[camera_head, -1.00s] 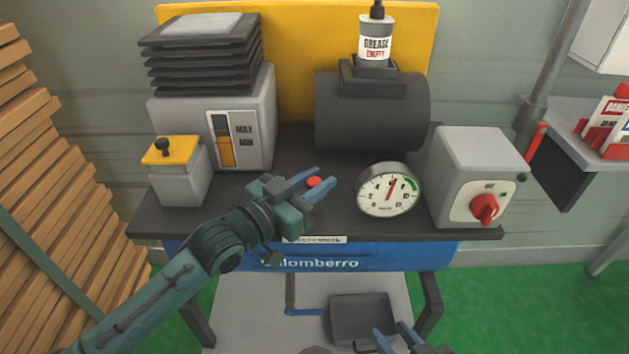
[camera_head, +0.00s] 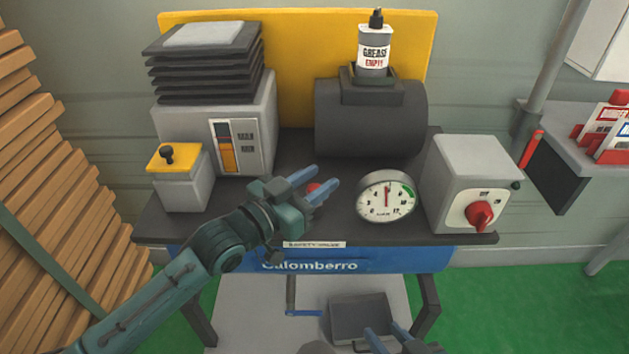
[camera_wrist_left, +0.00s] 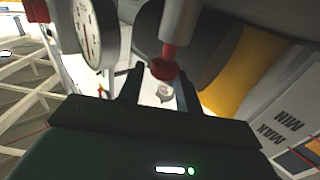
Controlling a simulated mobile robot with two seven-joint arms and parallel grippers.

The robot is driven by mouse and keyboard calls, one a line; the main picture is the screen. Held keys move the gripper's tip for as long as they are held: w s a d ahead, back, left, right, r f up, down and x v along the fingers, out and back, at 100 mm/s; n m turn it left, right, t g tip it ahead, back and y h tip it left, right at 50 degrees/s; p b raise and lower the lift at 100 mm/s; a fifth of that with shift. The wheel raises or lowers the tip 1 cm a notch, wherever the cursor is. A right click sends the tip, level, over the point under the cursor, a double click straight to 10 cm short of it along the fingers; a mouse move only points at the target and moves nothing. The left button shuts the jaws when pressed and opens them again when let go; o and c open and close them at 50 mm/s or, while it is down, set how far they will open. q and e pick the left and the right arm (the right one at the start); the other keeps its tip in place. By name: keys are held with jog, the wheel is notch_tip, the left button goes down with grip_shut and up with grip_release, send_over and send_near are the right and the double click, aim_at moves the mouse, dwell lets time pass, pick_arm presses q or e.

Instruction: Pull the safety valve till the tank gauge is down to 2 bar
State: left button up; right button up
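The safety valve's red knob (camera_head: 313,187) is at the bench front, above a small label (camera_head: 314,245). My left gripper (camera_head: 314,180) is open, with a blue finger on either side of the knob. In the left wrist view the red knob (camera_wrist_left: 163,69) on its pale stem lies between the dark fingertips, with gaps visible; I cannot tell whether either touches. The round tank gauge (camera_head: 400,207) is right of the knob. Its needle points almost straight up; the numbers are too small to read surely. My right gripper (camera_head: 388,334) is open and empty at the bottom edge.
A grey box with a red rotary switch (camera_head: 480,214) stands right of the gauge. The dark tank (camera_head: 360,125) bears a grease bottle (camera_head: 374,50). A yellow-topped box (camera_head: 180,180) and the finned compressor (camera_head: 205,125) stand left. A grey tray (camera_head: 360,317) is below.

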pick_arm(q)
jog(key=shift+o, duration=0.7)
jog(key=shift+s+a, duration=0.15)
jog(key=shift+a, duration=0.05)
jog(key=v, duration=1.2)
jog(key=shift+s+a, duration=0.25)
jog(key=shift+s, duration=0.1)
